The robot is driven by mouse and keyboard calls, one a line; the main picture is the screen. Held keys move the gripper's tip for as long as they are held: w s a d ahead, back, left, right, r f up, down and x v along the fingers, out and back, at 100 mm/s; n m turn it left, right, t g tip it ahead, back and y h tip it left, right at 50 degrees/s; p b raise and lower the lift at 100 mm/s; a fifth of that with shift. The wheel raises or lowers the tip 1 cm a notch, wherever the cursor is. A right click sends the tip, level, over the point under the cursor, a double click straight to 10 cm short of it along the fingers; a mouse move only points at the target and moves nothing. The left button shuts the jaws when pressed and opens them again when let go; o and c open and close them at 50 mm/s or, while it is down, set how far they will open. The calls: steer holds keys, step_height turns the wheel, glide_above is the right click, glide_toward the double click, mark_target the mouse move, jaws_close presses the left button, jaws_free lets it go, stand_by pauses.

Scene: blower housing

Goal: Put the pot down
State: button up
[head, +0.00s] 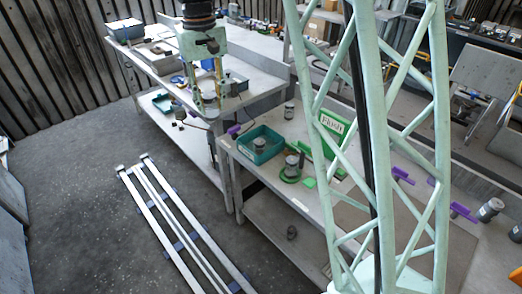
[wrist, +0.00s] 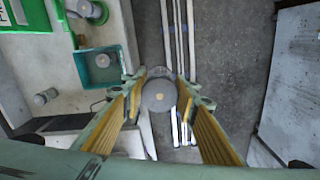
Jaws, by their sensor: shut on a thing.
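In the wrist view a round grey pot (wrist: 158,96) sits between the yellow-padded fingers of my gripper (wrist: 157,100). The gripper is shut on it. White rails and dark floor show beyond the pot, so it is held in the air. In the head view my gripper (head: 208,97) hangs pointing down at the left of the near bench; the held pot is too small there to make out clearly. The teal bin (wrist: 124,62) is left of the gripper in the wrist view, with another grey pot (wrist: 103,60) inside. The bin also shows in the head view (head: 244,153).
A green fixture (head: 290,180) with a pot (head: 292,163) stands beside the bin, near a green Flush sign (head: 331,123). Another pot (head: 289,110) stands behind. White rails (head: 180,220) lie on the floor. A lattice column fills the right.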

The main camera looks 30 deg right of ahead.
steer(key=shift+w+d+f+m, duration=0.55)
steer(key=shift+d+m, duration=0.2)
steer(key=shift+m, duration=0.25)
steer(key=w+d+f+m, duration=0.4)
steer(key=d+f+m, duration=0.4)
steer(key=d+m, duration=0.3)
steer(key=w+d+f+m+p, duration=0.1)
steer(key=w+d+f+m, duration=0.4)
steer(key=d+f+m, duration=0.4)
steer(key=shift+w+d+m+p, duration=0.25)
steer(key=shift+d+m, duration=0.9)
steer(key=shift+m, duration=1.25)
steer(key=shift+f, duration=0.1)
step_height(320, 180, down, 6)
steer(key=shift+f+b, duration=0.4)
steer(key=shift+f, duration=1.5)
